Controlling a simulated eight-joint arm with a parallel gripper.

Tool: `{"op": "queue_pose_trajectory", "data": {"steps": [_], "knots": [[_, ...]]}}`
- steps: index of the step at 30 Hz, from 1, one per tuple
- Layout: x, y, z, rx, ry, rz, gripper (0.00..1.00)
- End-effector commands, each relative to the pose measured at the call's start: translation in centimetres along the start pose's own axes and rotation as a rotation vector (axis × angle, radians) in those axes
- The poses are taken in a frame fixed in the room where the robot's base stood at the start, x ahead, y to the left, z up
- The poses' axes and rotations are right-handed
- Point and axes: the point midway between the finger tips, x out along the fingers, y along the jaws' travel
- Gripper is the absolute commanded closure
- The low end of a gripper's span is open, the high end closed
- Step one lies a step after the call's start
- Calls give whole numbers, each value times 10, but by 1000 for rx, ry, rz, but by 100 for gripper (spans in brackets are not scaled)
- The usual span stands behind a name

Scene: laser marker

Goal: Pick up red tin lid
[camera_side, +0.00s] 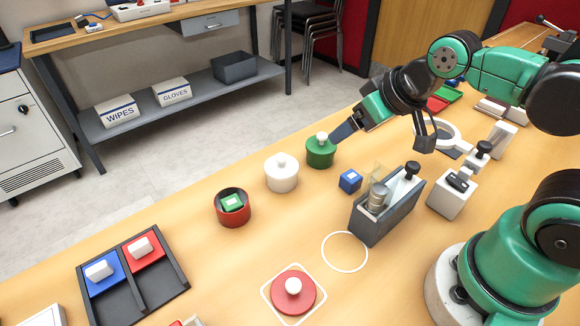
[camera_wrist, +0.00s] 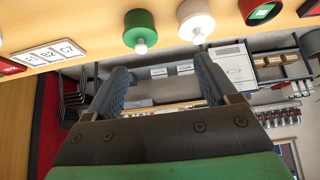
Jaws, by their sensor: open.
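The red tin lid (camera_side: 293,291) is a round red disc with a white knob. It lies flat inside a white square outline at the front of the table in the side view. The open red tin (camera_side: 233,209) stands farther back with a green block (camera_side: 232,202) inside; the tin also shows at the top right of the wrist view (camera_wrist: 252,8). My gripper (camera_side: 343,132) is next to the green lidded tin (camera_side: 320,152), far from the red lid. In the wrist view its two fingers (camera_wrist: 162,82) are apart with nothing between them. The red lid is not in the wrist view.
A white lidded tin (camera_side: 281,174) stands between the green and red tins. A small blue block (camera_side: 350,181) and a grey holder (camera_side: 386,216) stand right of centre. An empty white ring (camera_side: 345,251) is behind the red lid. A black tray (camera_side: 134,281) is at left.

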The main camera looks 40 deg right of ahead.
Motion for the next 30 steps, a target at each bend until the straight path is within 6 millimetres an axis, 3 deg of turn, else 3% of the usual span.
{"op": "queue_pose_trajectory", "data": {"steps": [2,11,19,24,30], "knots": [[0,0,0,0,0,0,0],[-3,0,-3,0,0,0,0],[-44,-1,-31,3,-3,-3,0],[-44,-54,-26,206,-172,-78,0],[-55,-112,-9,437,-386,-41,0]]}}
